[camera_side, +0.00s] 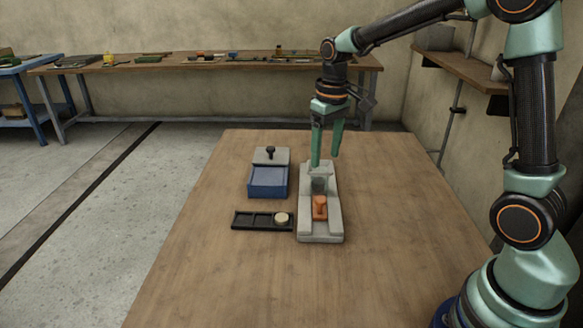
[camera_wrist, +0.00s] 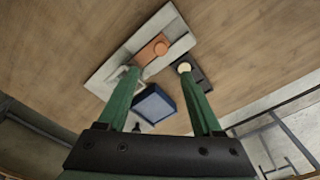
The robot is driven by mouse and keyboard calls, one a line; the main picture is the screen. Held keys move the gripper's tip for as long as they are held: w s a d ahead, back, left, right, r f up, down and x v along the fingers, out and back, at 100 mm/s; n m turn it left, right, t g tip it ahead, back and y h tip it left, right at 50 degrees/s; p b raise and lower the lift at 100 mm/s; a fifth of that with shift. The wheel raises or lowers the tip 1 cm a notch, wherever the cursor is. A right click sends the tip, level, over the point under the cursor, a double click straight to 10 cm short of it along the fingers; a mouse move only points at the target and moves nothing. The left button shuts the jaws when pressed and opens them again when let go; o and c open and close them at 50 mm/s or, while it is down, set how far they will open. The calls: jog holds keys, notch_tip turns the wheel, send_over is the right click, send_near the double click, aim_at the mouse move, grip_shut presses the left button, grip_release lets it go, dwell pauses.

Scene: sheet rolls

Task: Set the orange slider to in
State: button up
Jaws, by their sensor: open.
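The orange slider (camera_side: 320,207) has a round knob and sits in the channel of a grey track base (camera_side: 321,232), near the end closer to the side camera. It also shows in the wrist view (camera_wrist: 152,49), toward the upper end of the base. My gripper (camera_side: 326,163) hangs above the far half of the grey base, with green fingers apart and nothing between them. In the wrist view its fingertips (camera_wrist: 158,70) lie either side of the gap, the slider just beyond. The slider is apart from both fingers.
A blue box (camera_side: 267,182) with a grey part and dark knob (camera_side: 270,152) stands left of the base. A dark tray (camera_side: 250,220) with a cream disc (camera_side: 281,218) lies left of the slider. The wooden table's left and front areas are clear.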

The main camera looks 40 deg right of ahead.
aim_at(323, 199)
jog(key=s+t, duration=0.4)
jog(key=s, duration=0.1)
jog(key=shift+x, duration=6.45)
jog(key=shift+s, duration=0.15)
grip_shut()
jog(key=shift+s+d, duration=0.1)
